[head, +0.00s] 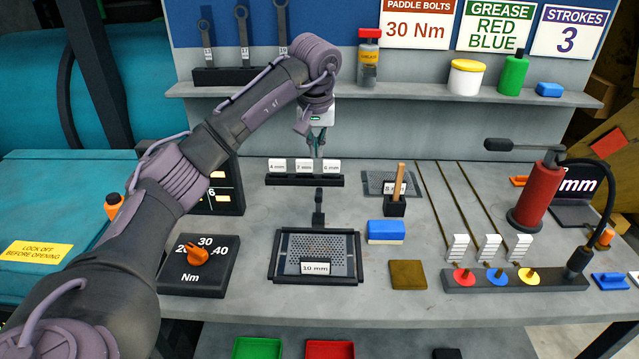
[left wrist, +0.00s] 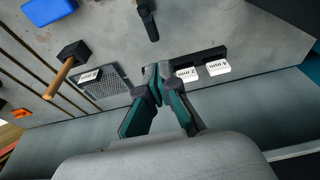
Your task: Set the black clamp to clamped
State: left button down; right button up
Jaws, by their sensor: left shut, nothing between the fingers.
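The black clamp (head: 318,208) stands at the back edge of the framed mesh screen (head: 290,276) labelled 10 mm, its short handle upright in the head view. In the left wrist view a black clamp part (left wrist: 148,20) shows at the top, ahead of the fingertips; the rest is cut off. My left gripper (head: 317,150) is shut and empty, behind and above the clamp and apart from it, over the labelled rack. Its teal fingers meet at the tips in the left wrist view (left wrist: 155,78). My right gripper is not in view.
The black rack (head: 305,181) with white labels lies under my left gripper. A wooden-handled tool in a black block (head: 395,208) and a blue sponge (head: 386,232) stand right of the clamp. A torque dial (head: 197,266) is left. A shelf (head: 420,93) runs behind.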

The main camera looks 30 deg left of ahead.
aim_at(317, 194)
pick_arm(q)
jog(key=p+x, duration=0.2)
jog(key=x, duration=0.7)
jog(key=shift+f, duration=0.25)
jog(key=shift+s+d+f+p, duration=0.15)
jog(key=shift+f+p, duration=0.05)
jog(key=shift+p, duration=0.4)
jog(key=shift+s+d+r+p, duration=0.1)
jog(key=shift+s+d+p, duration=0.3)
jog(key=shift+s, duration=0.35)
jog(key=shift+s+d+p, duration=0.25)
jog(key=shift+s+d, duration=0.25)
jog(key=shift+s, duration=0.25)
jog(key=shift+w, duration=0.1)
